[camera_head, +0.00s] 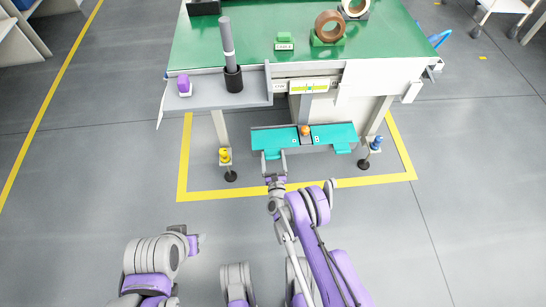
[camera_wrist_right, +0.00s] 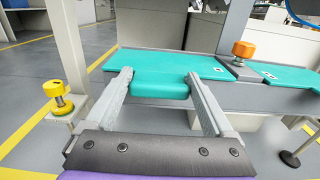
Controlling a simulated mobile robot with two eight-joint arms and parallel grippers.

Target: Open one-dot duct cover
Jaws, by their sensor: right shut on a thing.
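Two teal duct covers sit side by side below the table, with an orange knob (camera_head: 305,130) between them. The left cover (camera_head: 273,139) carries a small label with a mark too small to read surely; it also shows in the right wrist view (camera_wrist_right: 165,62). The right cover (camera_head: 335,134) has its own label. Both lie flat. My right gripper (camera_head: 274,155) is shut on the front tab (camera_wrist_right: 160,89) of the left cover, one finger on each side of the tab.
A green-topped table (camera_head: 260,25) stands above the covers, with tape rolls and a grey side shelf (camera_head: 215,94). A yellow knob (camera_head: 224,156) and a blue knob (camera_head: 377,143) flank the covers near the table legs. The floor in front is clear.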

